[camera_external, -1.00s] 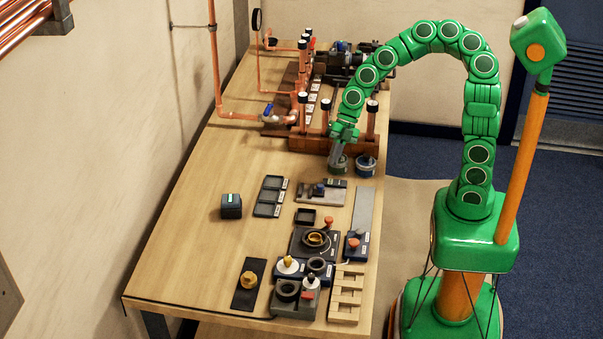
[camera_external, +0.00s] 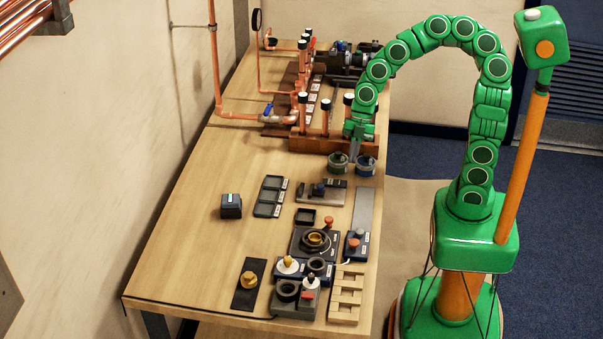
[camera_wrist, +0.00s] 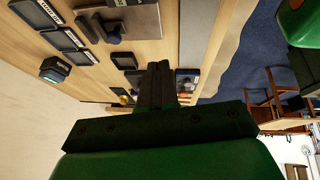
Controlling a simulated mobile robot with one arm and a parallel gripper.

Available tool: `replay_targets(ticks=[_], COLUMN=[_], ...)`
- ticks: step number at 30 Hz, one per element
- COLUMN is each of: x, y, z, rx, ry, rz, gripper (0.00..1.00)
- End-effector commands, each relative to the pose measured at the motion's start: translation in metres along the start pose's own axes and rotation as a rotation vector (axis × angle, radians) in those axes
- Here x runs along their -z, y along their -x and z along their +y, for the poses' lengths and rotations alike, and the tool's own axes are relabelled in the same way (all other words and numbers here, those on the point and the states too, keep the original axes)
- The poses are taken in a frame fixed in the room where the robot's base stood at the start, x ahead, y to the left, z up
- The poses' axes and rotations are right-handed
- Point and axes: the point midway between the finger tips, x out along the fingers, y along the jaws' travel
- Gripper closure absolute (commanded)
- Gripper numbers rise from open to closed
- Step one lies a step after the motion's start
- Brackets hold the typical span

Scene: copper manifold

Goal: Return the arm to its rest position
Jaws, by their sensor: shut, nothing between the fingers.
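My green arm arches up from its base on the right of the bench and bends down toward the copper manifold (camera_external: 310,142). My gripper (camera_external: 354,156) points downward above the bench, near two small round pots. It is shut and empty. One pot (camera_external: 338,162) is just left of the fingers and the other pot (camera_external: 366,165) is just right of them. In the wrist view, my gripper (camera_wrist: 157,84) shows as two dark fingers close together, with nothing between them. Whether the fingertips touch a pot cannot be told.
The wooden bench (camera_external: 190,220) holds a dark box (camera_external: 231,206), trays (camera_external: 271,196), a round dark fixture (camera_external: 316,241), and a slotted wooden rack (camera_external: 346,294). Copper pipes with dark caps stand at the back. The bench's left part is clear.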

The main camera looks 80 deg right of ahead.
Motion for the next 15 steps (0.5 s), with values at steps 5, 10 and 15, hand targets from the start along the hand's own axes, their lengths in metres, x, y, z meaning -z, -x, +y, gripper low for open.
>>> replay_targets(ticks=[5, 10, 15], x=[0.016, 0.025, 0.029], y=[0.014, 0.026, 0.039], z=[-0.040, -0.081, -0.121], rx=[0.060, 0.092, 0.086], ry=[-0.247, -0.509, -0.786], rz=[-0.094, -0.197, -0.309], gripper=[1.00, 1.00, 1.00])
